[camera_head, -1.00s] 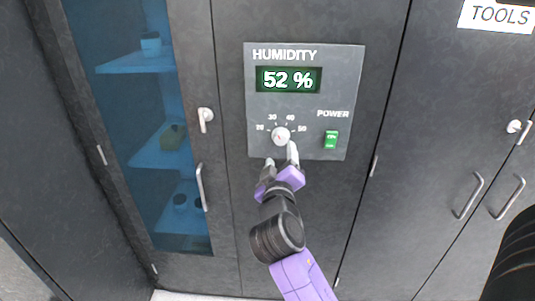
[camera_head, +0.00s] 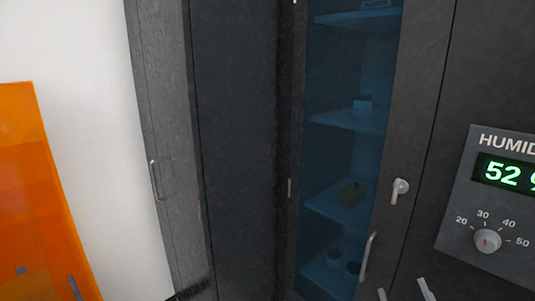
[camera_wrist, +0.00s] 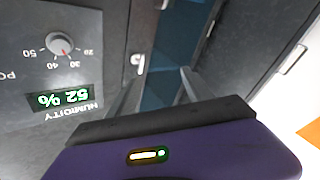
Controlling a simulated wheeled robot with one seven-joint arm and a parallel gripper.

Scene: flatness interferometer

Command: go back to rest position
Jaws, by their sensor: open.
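My gripper (camera_wrist: 160,97) shows in the wrist view with its two grey fingers apart and nothing between them. In the head view only its fingertips (camera_head: 404,290) show at the bottom edge, below the glass cabinet's handle and left of the humidity panel. In the wrist view the panel appears upside down, with the dial (camera_wrist: 61,43) at the upper left. The fingers are apart from the dial.
A tall cabinet with a blue glass door (camera_head: 345,150) holds small items on its shelves. Its handle (camera_head: 368,256) and latch (camera_head: 399,190) stick out. Another dark cabinet (camera_head: 165,120) stands left of it. An orange panel (camera_head: 40,190) stands at the far left by a white wall.

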